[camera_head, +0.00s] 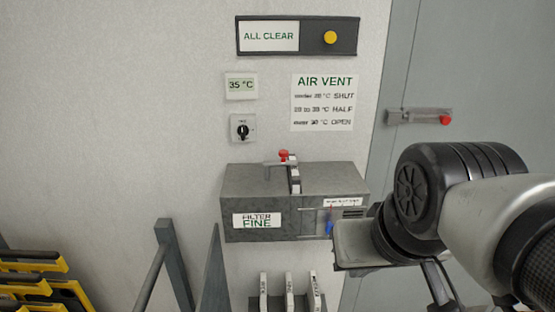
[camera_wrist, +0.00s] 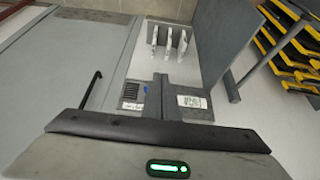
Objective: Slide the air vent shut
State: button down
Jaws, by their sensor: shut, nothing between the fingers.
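The grey box (camera_head: 265,202) on the wall carries a FILTER FINE label (camera_head: 257,220) at its front left. The air vent's dark slotted grille (camera_head: 352,212) is at its front right, and shows in the wrist view too (camera_wrist: 132,106). A small blue tab (camera_head: 329,228) is left of the grille, with a thin red mark above it. How far the slots are covered is too small to tell. My gripper's grey hand (camera_head: 358,243) is in front of the box's lower right corner. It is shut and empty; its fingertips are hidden. I cannot tell whether it touches the box.
The AIR VENT sign (camera_head: 325,102) hangs above the box; a display (camera_head: 240,86) reads 35 °C. A dial (camera_head: 243,128) and red knob (camera_head: 284,155) are nearby. White plates (camera_head: 289,291) stand below. A door with a red-ended latch (camera_head: 420,117) is right; yellow-black racks (camera_head: 35,264) are left.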

jog(key=shift+w+a, duration=0.2)
jog(key=shift+w, duration=0.1)
jog(key=shift+s, duration=0.1)
jog(key=w+a+f+h+b, duration=0.1)
jog(key=w+a+f+b, duration=0.1)
jog(key=w, duration=0.5)
jog(key=w+a+f+h+b, duration=0.2)
jog(key=w+a+b, duration=0.1)
jog(key=w+b, duration=0.2)
jog(key=w+a+f+h+b, duration=0.1)
jog(key=w+a+f+b, duration=0.1)
jog(key=w, duration=0.6)
jog(key=shift+w+a+f+n+h+b, duration=0.35)
jog(key=shift+a+b, duration=0.25)
jog(key=shift+b, duration=0.6)
jog(key=shift+g, duration=0.3)
jog(key=shift+w+d+f, duration=0.8)
jog(key=shift+d+f, duration=0.5)
jog(key=shift+f, duration=0.2)
jog(key=shift+w+d+f, duration=0.8)
jog(key=shift+d+f, duration=0.5)
jog(key=shift+f, duration=0.15)
jog(key=shift+w+d+f, duration=0.8)
jog(key=shift+d+f, duration=0.5)
jog(key=shift+f, duration=0.2)
